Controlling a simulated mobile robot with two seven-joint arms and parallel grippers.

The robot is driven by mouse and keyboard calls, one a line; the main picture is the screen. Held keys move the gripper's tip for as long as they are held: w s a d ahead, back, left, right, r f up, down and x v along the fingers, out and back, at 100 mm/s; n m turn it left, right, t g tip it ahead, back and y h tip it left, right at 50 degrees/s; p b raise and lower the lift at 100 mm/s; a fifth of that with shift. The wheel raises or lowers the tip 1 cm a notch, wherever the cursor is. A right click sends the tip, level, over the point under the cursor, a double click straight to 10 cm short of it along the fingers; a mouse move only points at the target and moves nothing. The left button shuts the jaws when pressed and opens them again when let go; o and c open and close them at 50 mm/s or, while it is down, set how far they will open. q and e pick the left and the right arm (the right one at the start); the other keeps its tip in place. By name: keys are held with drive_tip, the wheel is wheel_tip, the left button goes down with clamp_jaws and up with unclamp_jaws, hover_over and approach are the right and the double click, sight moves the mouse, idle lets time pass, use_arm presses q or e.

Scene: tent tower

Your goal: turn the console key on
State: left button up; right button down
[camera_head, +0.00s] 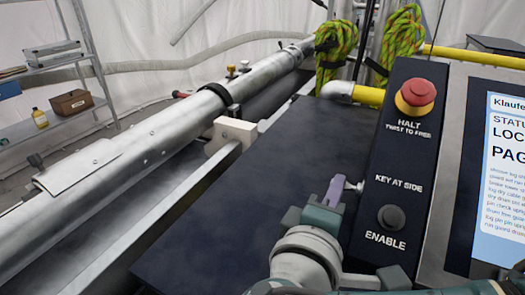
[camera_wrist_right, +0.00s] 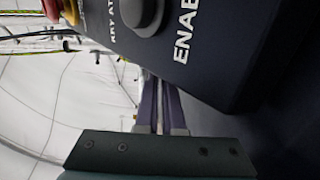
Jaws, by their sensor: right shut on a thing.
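The console (camera_head: 368,235) is a dark slanted box with the labels HALT, KEY AT SIDE and ENABLE. The key (camera_head: 353,186) is a small pale metal piece at the console's left side, level with the KEY AT SIDE label. My right gripper (camera_head: 335,189) comes up from below, its narrow purple-grey fingers shut on the key beside the console. In the right wrist view its fingers (camera_wrist_right: 160,105) are close together along the console's side, and the key cannot be made out there. The key's turned angle cannot be told. My left gripper is not in view.
A red HALT button (camera_head: 417,93) on a yellow collar and a round dark ENABLE button (camera_head: 391,217) sit on the console face. A lit screen (camera_head: 505,170) stands at right. A dark flat panel (camera_head: 290,150) and a long metal tube (camera_head: 130,150) lie to the left.

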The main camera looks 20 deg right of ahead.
drive_tip(key=shift+f+h, duration=0.15)
drive_tip(key=shift+h, duration=0.15)
drive_tip(key=c, duration=1)
unclamp_jaws()
drive_tip(key=v, duration=0.8)
drive_tip(key=shift+s+a+b, duration=0.25)
drive_tip(key=shift+b, duration=0.1)
drive_tip(key=shift+s+a, duration=0.4)
